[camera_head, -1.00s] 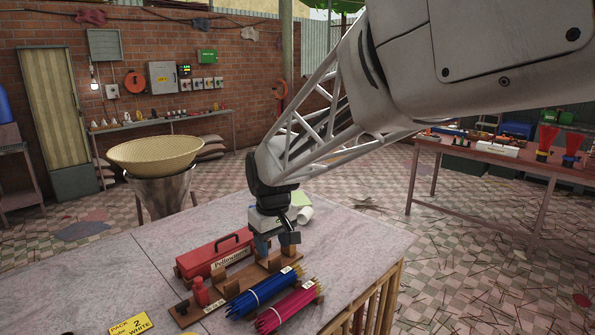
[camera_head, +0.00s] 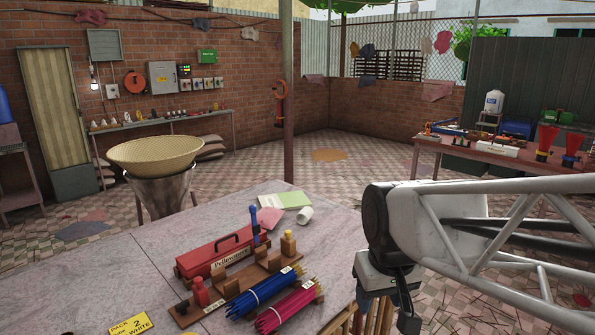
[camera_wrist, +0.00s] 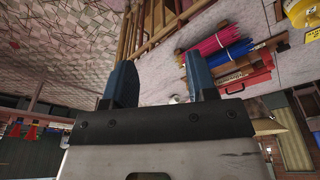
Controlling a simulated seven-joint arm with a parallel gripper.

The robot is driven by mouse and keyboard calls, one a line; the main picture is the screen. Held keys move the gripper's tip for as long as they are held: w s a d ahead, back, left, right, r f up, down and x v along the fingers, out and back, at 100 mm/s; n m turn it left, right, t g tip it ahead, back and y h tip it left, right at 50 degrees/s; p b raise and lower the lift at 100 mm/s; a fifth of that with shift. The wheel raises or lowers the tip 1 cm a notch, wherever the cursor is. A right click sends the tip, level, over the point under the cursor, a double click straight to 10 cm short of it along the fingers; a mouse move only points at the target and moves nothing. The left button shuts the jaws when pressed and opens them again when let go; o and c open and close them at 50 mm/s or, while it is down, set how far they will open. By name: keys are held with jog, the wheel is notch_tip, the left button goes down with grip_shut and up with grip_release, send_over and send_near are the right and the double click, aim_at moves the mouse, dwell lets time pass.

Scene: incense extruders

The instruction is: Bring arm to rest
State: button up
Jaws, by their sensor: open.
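My gripper (camera_head: 386,308) is off the right edge of the marble-topped table (camera_head: 150,270) in the head view, with its fingers pointing down. In the wrist view my gripper (camera_wrist: 158,82) shows two blue fingers set apart with nothing between them. It is open and empty. No part of it touches the table or the things on it.
A basket (camera_head: 154,153) sits at the left. A second table (camera_head: 480,152) stands at the back right, with open floor between.

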jog(key=s+d+f+m, duration=0.2)
jog(key=s+d, duration=0.2)
jog(key=s, duration=0.5)
jog(key=shift+d+f, duration=0.25)
jog(key=shift+d, duration=0.05)
dwell(2.7)
